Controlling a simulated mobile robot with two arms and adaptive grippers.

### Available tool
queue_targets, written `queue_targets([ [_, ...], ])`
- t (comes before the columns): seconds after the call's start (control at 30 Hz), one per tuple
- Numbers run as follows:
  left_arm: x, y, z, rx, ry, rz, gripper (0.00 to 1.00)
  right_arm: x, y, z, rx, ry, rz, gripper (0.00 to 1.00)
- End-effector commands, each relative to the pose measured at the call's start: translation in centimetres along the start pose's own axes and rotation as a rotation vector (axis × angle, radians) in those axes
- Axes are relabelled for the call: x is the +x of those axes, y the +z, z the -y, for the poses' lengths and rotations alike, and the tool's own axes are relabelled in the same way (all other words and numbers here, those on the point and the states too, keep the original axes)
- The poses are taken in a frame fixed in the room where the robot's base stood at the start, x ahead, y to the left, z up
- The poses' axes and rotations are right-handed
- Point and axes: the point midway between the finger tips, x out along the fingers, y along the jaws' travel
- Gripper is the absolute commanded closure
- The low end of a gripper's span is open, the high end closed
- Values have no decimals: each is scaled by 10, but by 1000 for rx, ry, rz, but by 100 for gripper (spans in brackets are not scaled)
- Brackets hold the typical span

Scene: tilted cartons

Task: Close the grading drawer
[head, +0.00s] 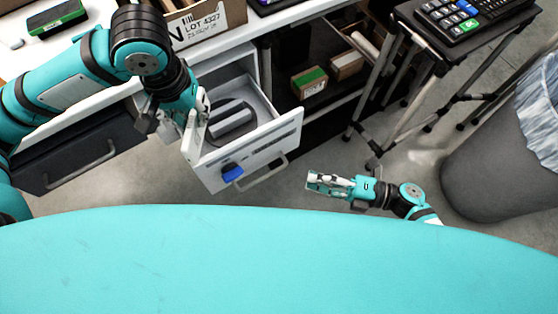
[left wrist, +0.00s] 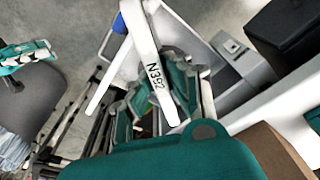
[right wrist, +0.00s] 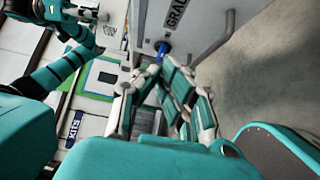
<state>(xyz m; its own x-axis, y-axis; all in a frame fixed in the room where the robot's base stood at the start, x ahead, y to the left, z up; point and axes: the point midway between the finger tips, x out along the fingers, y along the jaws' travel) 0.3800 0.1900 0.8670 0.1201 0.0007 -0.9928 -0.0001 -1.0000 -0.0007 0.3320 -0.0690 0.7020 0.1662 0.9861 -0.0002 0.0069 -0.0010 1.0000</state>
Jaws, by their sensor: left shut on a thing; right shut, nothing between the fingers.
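The grading drawer (head: 272,142) stands pulled out below the white counter, its pale front carrying a handle (head: 265,172) and a blue part (head: 232,173). A grey item (head: 232,120) lies inside it. My left gripper (head: 197,132) is at the left end of the drawer front, shut on its upper edge; the left wrist view shows a white strip marked N392 (left wrist: 155,72) between the fingers. My right gripper (head: 322,184) is shut and empty, to the right of the drawer and apart from it. The right wrist view shows the drawer front with part of its label (right wrist: 178,14).
A dark drawer front (head: 75,155) is left of the grading drawer. A carton (head: 205,18) and a green-black device (head: 55,17) are on the counter. A stand with a calculator (head: 450,18) and a grey bin (head: 490,175) are at right. Bare floor lies between.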

Motion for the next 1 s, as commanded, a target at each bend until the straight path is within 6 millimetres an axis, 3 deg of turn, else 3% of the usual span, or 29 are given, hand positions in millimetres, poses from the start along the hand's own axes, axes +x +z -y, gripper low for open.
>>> queue_targets([
  [0.17,-4,-1,0,0,0,-1,100,20,-3,-4,-11,4,-14,100],
  [0.57,-16,-2,0,0,0,-1,100,104,-2,-4,-7,4,-11,100],
  [0.73,-16,-2,0,0,0,-1,100,119,17,-2,-7,1,-9,100],
  [1.0,-16,-2,0,0,0,-1,100,127,26,-2,-7,-1,-10,100],
])
